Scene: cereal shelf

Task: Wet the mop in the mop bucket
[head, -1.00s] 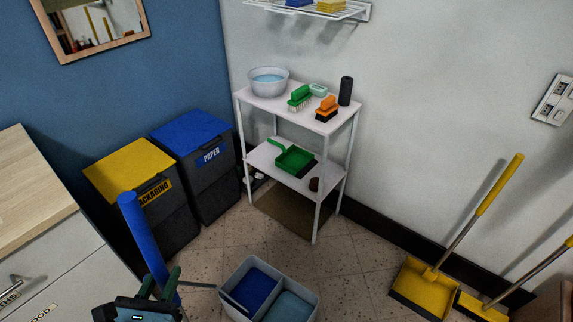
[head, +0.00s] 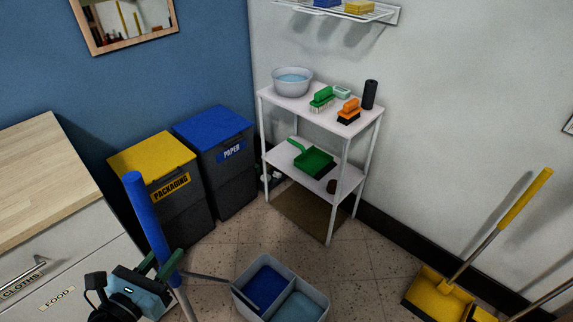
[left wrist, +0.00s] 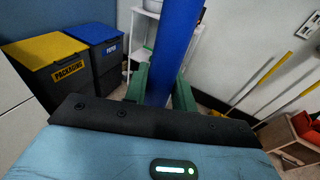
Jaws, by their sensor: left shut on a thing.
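My left gripper (head: 163,266) is shut on the mop (head: 148,220), around its blue handle grip. The mop's grey shaft runs down out of the head view, so the mop head is hidden. In the left wrist view the blue handle (left wrist: 174,45) stands between the two green fingers (left wrist: 160,88). The mop bucket (head: 241,297) is on the floor just right of my left gripper, cut by the bottom edge. It has a dark blue compartment (head: 265,287) and a paler blue one (head: 299,307). My right gripper is not in view.
A cabinet (head: 60,235) stands at left, with yellow-lidded (head: 150,160) and blue-lidded (head: 212,132) bins beside it. A white shelf (head: 345,147) with brushes and a basin stands behind the bucket. A yellow broom and dustpan (head: 435,290) lean at right. Floor between is clear.

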